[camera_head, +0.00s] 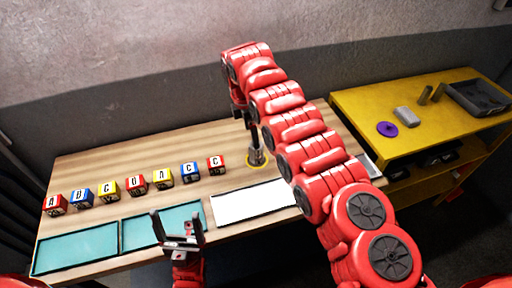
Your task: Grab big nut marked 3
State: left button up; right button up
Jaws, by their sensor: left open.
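No big nut marked 3 can be made out in the head view. A yellow ring-like shape (262,164) lies on the wooden table, and I cannot tell whether it is a nut or bears a mark. My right gripper (257,155) points down at this spot from the bent red arm; its fingers are too small and dark to read, and I cannot tell if it touches the ring. My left gripper (177,222) is open and empty, fingers upward in the picture, in front of the middle teal mat (138,234).
Several lettered cubes (136,182) stand in a row on the wooden table (110,163). Another teal mat (75,250) and a white mat (250,203) lie along its front. The yellow table (365,103) holds a purple disc (387,129), a grey block (406,116) and a dark tray (480,97).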

jog(key=shift+d+f+p, duration=0.15)
jog(key=shift+f+p, duration=0.4)
jog(key=shift+f, duration=0.1)
jog(key=f, duration=0.2)
jog(key=f+p, duration=0.1)
jog(key=shift+w+d+f, duration=0.15)
jog(key=shift+d+f, duration=0.25)
jog(key=shift+f, duration=0.25)
grip_shut()
